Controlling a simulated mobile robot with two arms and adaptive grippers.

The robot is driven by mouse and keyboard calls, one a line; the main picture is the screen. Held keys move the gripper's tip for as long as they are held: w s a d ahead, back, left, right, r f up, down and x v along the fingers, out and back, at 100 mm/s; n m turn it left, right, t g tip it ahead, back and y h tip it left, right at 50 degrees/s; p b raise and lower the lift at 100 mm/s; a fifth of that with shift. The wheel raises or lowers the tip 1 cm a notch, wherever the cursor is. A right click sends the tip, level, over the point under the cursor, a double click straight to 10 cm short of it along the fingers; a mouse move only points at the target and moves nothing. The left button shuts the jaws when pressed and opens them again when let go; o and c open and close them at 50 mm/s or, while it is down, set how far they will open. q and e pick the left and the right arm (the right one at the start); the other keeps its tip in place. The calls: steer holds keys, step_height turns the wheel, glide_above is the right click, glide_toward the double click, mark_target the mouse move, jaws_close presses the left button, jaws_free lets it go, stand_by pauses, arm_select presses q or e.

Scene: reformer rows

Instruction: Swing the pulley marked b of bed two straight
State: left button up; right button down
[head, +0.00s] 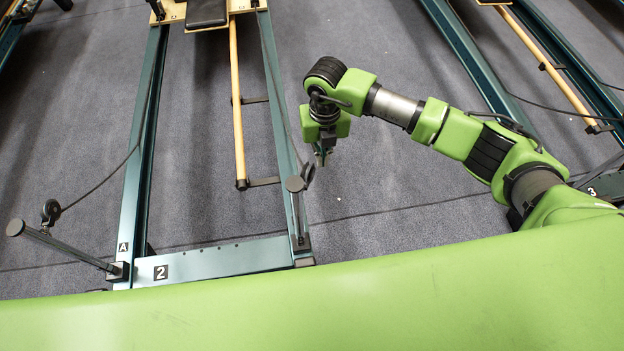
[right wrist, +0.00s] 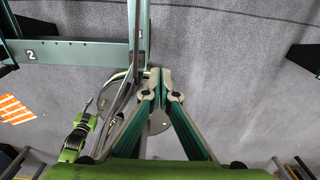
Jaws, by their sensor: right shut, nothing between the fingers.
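Bed two has a teal frame with a 2 plate (head: 161,272) on its end beam. Its right-hand post (head: 300,217) leans up from the frame's right corner, with a round grey cap (head: 295,184) and a small dark pulley (head: 308,173) at its top. The opposite post (head: 68,245), by the letter A, slants out to the left with its pulley (head: 50,210). My right gripper (head: 321,158) is shut and empty, just right of and above the right-hand pulley. Its closed fingertips (right wrist: 160,72) show in the right wrist view. A green arm part, apparently my left, shows small there; its fingers are unclear.
A wooden bar (head: 237,110) runs inside bed two. Another bed's rails (head: 470,60) stand to the right, with a 3 plate (head: 592,191). Grey carpet (head: 400,200) between the beds is clear. A dark cord (head: 272,70) runs to the right-hand pulley.

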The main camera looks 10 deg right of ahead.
arm_select(q)
steer(key=shift+f, duration=0.25)
arm_select(e)
steer(key=shift+w+a, duration=0.2)
steer(key=shift+a, duration=0.1)
arm_select(q)
steer(key=shift+d+f+b, duration=0.4)
steer(key=shift+d+b, duration=0.1)
steer(key=shift+b, duration=0.1)
arm_select(e)
steer(key=shift+w+a, duration=0.4)
steer(key=shift+a, duration=0.1)
arm_select(q)
steer(key=shift+f, duration=0.15)
arm_select(e)
steer(key=shift+a, duration=0.2)
arm_select(q)
steer(key=shift+d+f+b, duration=0.2)
steer(key=shift+f+b, duration=0.05)
steer(key=shift+b, duration=0.15)
arm_select(e)
steer(key=shift+w+a, duration=0.25)
steer(key=shift+a, duration=0.1)
steer(key=shift+a, duration=0.1)
arm_select(q)
steer(key=shift+a, duration=0.15)
steer(key=shift+a, duration=0.2)
arm_select(e)
steer(key=shift+w, duration=0.1)
